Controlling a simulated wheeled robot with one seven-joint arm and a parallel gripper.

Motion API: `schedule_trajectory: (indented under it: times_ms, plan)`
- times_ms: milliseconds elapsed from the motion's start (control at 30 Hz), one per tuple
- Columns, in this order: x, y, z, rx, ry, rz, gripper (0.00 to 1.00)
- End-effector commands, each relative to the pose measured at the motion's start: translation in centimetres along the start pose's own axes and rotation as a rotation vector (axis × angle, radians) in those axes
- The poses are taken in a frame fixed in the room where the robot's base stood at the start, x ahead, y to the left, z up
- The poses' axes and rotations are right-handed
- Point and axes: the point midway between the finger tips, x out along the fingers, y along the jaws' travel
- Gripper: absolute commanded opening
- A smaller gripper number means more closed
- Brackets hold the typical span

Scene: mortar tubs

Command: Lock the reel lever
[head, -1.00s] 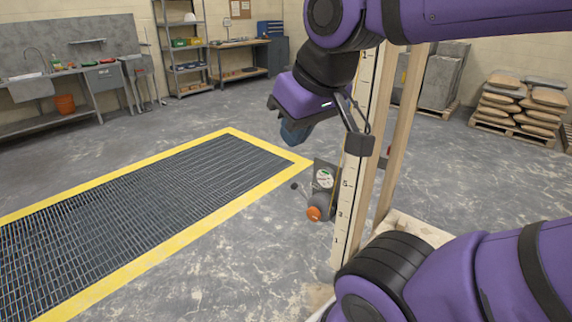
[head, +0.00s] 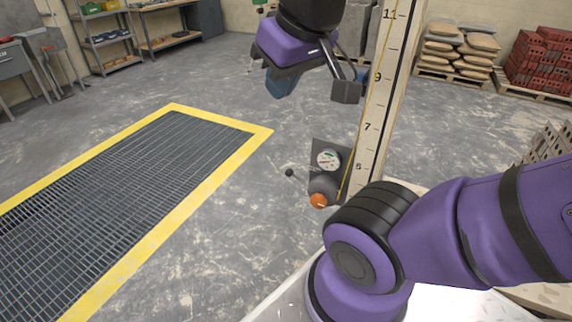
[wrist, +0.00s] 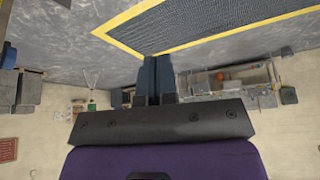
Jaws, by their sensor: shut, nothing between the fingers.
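A dark plate with a round white gauge (head: 328,159) is by the lower part of a numbered wooden post (head: 381,95). Below the gauge is a dark grey, rounded reel-like body (head: 323,184) with an orange knob (head: 318,200) on it. A small black knob (head: 289,172) sticks out to its left and looks like the lever's end; its arm is too small to make out. My gripper (head: 281,88), with blue fingers, hangs above and left of the gauge, apart from it. In the wrist view its fingers (wrist: 157,68) are together and empty.
A yellow-framed floor grate (head: 205,115) lies at left. Bagged pallets (head: 455,45) and red bricks (head: 540,62) stand at back right, shelves (head: 105,38) at back left. The floor between grate and post is clear.

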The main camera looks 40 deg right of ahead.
Motion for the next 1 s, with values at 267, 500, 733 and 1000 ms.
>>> schedule_trajectory:
  times_ms: [267,500,733,1000]
  plan:
    - [1.2,0.7,-1.9,0.070,-0.036,0.002,0.00]
    - [5.5,3.2,-6.7,0.272,-0.122,0.023,0.00]
    - [11.2,6.4,-10.5,0.478,-0.201,0.072,0.00]
    - [19.2,11.0,-13.0,0.710,-0.286,0.163,0.00]
